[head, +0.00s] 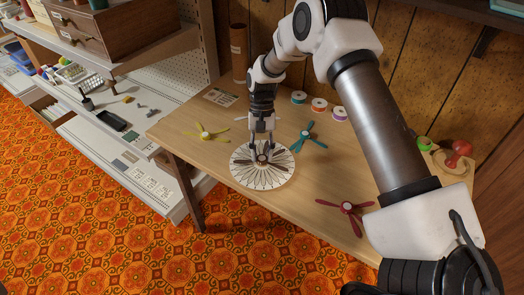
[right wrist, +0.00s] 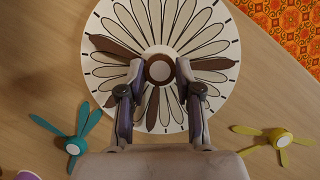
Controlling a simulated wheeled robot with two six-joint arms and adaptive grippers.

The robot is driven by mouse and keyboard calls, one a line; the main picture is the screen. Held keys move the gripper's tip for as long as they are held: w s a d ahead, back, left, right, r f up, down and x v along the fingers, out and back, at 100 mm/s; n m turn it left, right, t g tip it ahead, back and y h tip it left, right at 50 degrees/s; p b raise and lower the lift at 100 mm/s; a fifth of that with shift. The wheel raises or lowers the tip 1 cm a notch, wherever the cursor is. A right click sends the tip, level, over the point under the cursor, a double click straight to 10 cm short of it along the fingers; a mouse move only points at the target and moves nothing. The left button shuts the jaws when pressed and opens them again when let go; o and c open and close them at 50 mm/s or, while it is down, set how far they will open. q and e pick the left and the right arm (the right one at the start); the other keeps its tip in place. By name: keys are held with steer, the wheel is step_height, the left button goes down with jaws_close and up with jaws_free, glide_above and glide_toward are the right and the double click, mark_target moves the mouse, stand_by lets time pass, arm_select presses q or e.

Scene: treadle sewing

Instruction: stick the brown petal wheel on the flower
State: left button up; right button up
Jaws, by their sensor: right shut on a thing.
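The flower (head: 240,176) is a round white disc with outlined petals and black tick marks round its rim, lying on the wooden table. It also fills the upper middle of the right wrist view (right wrist: 222,72). The brown petal wheel (head: 262,158) is at the middle of the flower; its hub (right wrist: 159,70) and dark brown petals show in the right wrist view. My right gripper (head: 262,150) points down and is shut on the wheel's hub, one finger on each side. I cannot tell whether the wheel touches the disc. My left gripper is not in view.
A yellow petal wheel (head: 206,134), a teal one (head: 306,134) and a dark red one (head: 346,207) lie on the table around the flower. Spools (head: 319,105) stand at the back. A red-handled stamp (head: 459,152) is at the right. Shelves (head: 120,135) stand left of the table.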

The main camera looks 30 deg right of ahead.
steer(key=shift+f, duration=0.2)
stand_by(0.5)
steer(key=o, duration=0.9)
steer(key=v, duration=1.2)
steer(key=shift+r, duration=0.1)
steer(key=shift+a, duration=0.1)
